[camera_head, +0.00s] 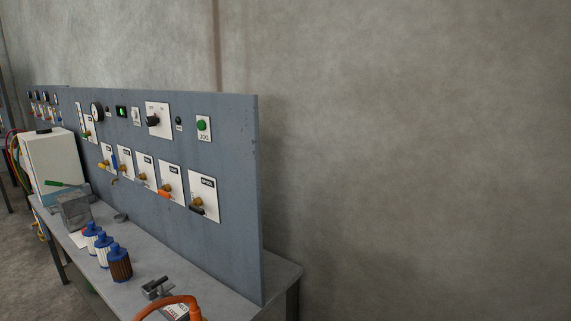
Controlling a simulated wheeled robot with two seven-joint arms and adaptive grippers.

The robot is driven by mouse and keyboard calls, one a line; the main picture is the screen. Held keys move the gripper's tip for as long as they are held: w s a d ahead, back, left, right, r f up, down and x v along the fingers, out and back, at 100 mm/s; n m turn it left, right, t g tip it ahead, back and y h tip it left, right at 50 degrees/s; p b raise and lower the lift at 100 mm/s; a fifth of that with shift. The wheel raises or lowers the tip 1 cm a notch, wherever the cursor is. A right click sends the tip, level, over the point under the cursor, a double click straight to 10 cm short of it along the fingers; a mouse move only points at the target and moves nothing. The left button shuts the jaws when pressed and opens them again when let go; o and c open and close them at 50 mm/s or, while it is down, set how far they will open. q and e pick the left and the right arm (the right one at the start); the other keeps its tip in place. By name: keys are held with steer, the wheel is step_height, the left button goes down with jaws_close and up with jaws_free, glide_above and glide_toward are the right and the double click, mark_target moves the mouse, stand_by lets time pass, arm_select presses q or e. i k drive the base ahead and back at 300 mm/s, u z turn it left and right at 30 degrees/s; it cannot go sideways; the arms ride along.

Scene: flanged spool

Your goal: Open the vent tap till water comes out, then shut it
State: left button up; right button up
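A blue-grey upright panel (225,150) carries a row of small brass taps on white label plates. The rightmost tap has a dark lever (197,210), the one left of it an orange lever (165,193), and further left are a tap (143,177), a blue lever (114,161) and a yellow lever (104,166). A green lever (86,134) sits higher up at the left. The labels are too small to tell which tap is the vent. I see no water coming from any tap. Neither of my grippers is in view.
A grey bench (215,292) runs below the panel. On it stand several blue-capped bottles (120,264), a grey block (74,208) and a metal clamp-like part (157,288). An orange hose (165,304) curves at the front edge. A white box (52,160) stands left.

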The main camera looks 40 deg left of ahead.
mark_target(102, 165)
steer(key=u, duration=2.25)
